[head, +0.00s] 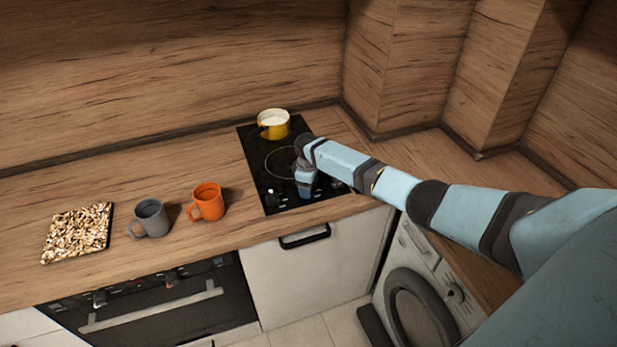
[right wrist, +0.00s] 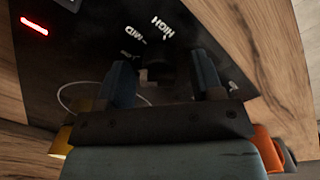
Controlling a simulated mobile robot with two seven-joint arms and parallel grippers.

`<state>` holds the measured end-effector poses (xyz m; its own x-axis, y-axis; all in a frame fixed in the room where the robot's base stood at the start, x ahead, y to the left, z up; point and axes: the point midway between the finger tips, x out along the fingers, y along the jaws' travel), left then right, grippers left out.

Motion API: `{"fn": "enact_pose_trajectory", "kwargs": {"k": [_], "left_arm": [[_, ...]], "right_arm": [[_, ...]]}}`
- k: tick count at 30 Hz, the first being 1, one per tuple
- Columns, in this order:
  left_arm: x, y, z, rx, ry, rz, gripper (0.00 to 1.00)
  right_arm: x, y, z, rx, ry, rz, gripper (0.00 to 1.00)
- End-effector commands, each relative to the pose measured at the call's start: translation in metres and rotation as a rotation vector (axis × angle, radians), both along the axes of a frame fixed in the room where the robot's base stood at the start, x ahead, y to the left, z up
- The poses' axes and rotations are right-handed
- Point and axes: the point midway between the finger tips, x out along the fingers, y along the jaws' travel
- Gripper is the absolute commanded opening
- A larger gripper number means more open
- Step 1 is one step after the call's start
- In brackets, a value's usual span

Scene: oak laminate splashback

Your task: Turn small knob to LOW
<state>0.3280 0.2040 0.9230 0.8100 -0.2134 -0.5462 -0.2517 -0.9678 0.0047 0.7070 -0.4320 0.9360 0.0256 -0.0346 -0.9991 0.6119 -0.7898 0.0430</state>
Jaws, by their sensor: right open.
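The black cooktop (head: 259,156) is set in the wooden counter, with small knobs (head: 270,196) along its front edge. My right gripper (head: 305,188) points down over the front right part of the cooktop. In the right wrist view its fingers (right wrist: 165,73) are open on either side of a dark small knob (right wrist: 157,72). I cannot tell whether they touch it. White labels HIGH (right wrist: 162,27) and MID (right wrist: 135,35) are printed by this knob, and a third label (right wrist: 130,57) is hard to read. The knob's pointer is not clear. My left gripper is not in view.
A yellow pot (head: 273,130) stands at the cooktop's back. An orange mug (head: 209,205), a grey mug (head: 151,221) and a speckled board (head: 77,232) are to the left. A red light (right wrist: 33,25) glows on the cooktop. An oven (head: 150,308) and washing machine (head: 417,300) are below.

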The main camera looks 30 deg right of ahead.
Motion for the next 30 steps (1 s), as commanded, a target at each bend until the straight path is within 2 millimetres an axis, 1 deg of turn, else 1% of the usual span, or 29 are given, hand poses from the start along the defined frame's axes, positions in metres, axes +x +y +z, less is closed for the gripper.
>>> {"fn": "enact_pose_trajectory", "kwargs": {"k": [5,12,15,18,21,24,30], "left_arm": [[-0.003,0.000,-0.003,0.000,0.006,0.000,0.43],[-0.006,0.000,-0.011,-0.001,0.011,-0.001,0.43],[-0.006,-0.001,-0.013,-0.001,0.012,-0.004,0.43],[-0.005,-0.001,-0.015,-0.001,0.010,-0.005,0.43],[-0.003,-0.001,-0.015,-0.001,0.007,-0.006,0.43],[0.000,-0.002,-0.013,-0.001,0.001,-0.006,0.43],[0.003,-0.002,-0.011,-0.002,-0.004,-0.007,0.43]], "right_arm": [[-0.001,0.000,0.026,-0.002,-0.004,0.001,0.60],[-0.002,0.003,0.081,-0.001,-0.004,0.002,0.60],[-0.002,0.003,0.102,0.000,-0.005,0.001,0.60],[-0.003,0.004,0.117,0.000,-0.003,0.001,0.60],[-0.003,0.005,0.127,-0.001,-0.002,0.001,0.60],[-0.004,0.005,0.133,-0.001,0.000,0.000,0.60],[-0.004,0.005,0.134,-0.001,0.000,0.000,0.60]]}}
